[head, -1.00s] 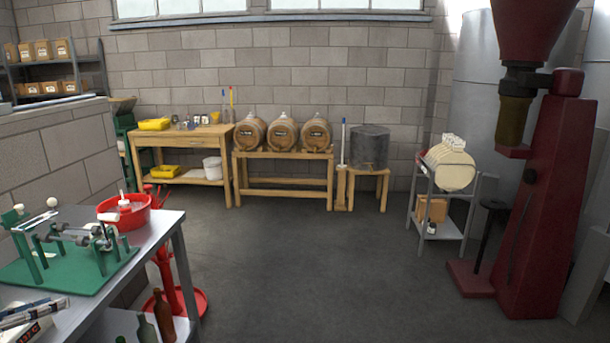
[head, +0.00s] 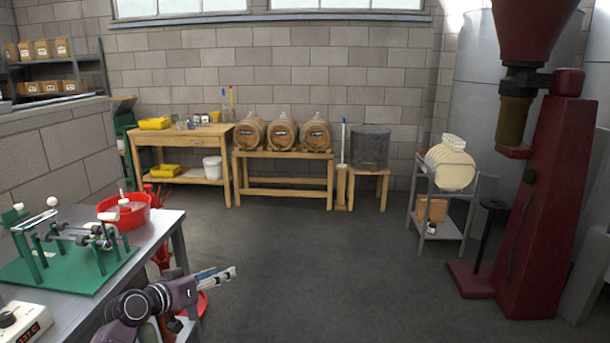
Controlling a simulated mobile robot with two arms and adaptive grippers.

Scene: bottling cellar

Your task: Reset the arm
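My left gripper (head: 232,272) shows at the bottom left of the head view, beside the right edge of the steel bench (head: 85,295). Its arm comes in from the bottom edge. The fingers point right over the floor. They are seen nearly side-on, so whether they are open or shut is unclear. I see nothing clearly held in them. My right gripper is out of view.
On the bench stand a green-based device (head: 65,265), a red basin (head: 130,211) and a white box with a red display (head: 25,322). A tall dark red machine (head: 545,200) stands right. The middle floor (head: 320,260) is clear.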

